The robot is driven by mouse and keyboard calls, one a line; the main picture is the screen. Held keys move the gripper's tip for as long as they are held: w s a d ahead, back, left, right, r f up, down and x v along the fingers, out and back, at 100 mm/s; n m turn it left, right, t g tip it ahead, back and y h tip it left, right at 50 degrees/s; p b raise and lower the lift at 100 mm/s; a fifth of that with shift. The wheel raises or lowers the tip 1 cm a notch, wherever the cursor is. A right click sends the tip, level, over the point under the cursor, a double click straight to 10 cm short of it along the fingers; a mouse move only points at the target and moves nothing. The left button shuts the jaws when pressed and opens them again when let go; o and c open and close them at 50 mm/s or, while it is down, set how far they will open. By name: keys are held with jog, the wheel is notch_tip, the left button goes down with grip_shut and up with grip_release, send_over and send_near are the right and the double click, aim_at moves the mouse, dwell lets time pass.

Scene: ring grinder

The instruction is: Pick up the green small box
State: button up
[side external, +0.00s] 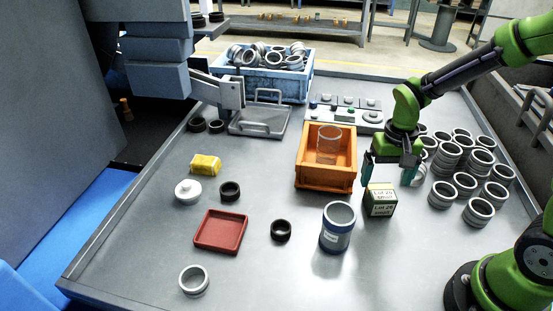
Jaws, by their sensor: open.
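The small box (380,200) is dark green with a pale label on its front. It stands upright on the grey table, right of the orange bin. My gripper (391,178) is open and points down just above and behind the box. One finger is by the box's upper left and the other by its upper right. I cannot tell whether the fingers touch the box or how far down they reach around it.
An orange bin (318,182) holding a clear cup (329,145) stands close left. A blue-grey jar (338,228) stands front left of the box. Several metal rings (466,187) crowd the right side. A red tray (220,231) lies further left. The table's front is mostly clear.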

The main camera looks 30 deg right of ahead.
aim_at(382, 191)
jog(key=f, duration=0.6)
jog(key=shift+s+a+f, duration=0.15)
jog(key=shift+a+f, duration=0.05)
jog(key=shift+f, duration=0.15)
jog(key=c, duration=1.3)
